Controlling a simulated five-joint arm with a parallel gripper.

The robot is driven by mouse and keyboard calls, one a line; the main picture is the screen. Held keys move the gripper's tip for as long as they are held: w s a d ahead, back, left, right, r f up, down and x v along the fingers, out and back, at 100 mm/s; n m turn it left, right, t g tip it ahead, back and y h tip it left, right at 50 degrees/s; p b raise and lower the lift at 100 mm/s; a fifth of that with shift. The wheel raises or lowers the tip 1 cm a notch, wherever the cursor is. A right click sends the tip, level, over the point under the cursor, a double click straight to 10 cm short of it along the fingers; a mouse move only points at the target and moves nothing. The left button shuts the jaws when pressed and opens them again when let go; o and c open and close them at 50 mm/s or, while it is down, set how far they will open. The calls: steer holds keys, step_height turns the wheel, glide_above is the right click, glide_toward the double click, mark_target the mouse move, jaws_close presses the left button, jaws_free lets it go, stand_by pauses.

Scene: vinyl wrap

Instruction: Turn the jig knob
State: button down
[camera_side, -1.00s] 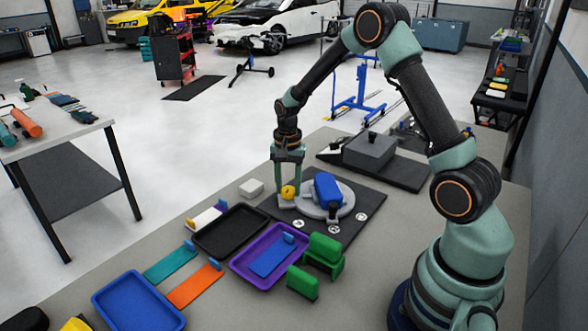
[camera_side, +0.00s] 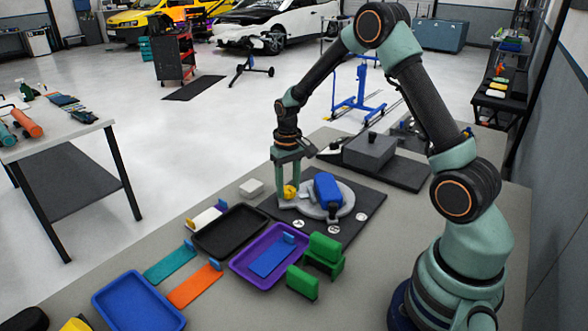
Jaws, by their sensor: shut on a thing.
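The yellow jig knob (camera_side: 290,191) sits at the left edge of the round grey jig plate (camera_side: 313,210). My gripper (camera_side: 289,188) points straight down over it, with its fingers shut on the knob. The fingers hide part of the knob. A blue block-like piece (camera_side: 327,190) rests on the grey jig plate just right of my gripper. The jig stands on a dark mat (camera_side: 368,205) with several white round marks.
A black tray (camera_side: 200,240), a purple tray (camera_side: 245,276) and a blue tray (camera_side: 128,322) lie in front. Green blocks (camera_side: 324,250) stand right of the purple tray. A small white block (camera_side: 251,188) is left of my gripper. A grey box (camera_side: 369,151) stands behind.

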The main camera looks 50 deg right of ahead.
mark_target(288, 189)
steer(key=n, duration=1.2)
steer(key=shift+r, duration=0.1)
steer(key=shift+n, duration=0.3)
stand_by(0.3)
steer(key=shift+c, duration=1.8)
jaws_free()
step_height(288, 189, up, 12)
steer(key=shift+r, duration=0.1)
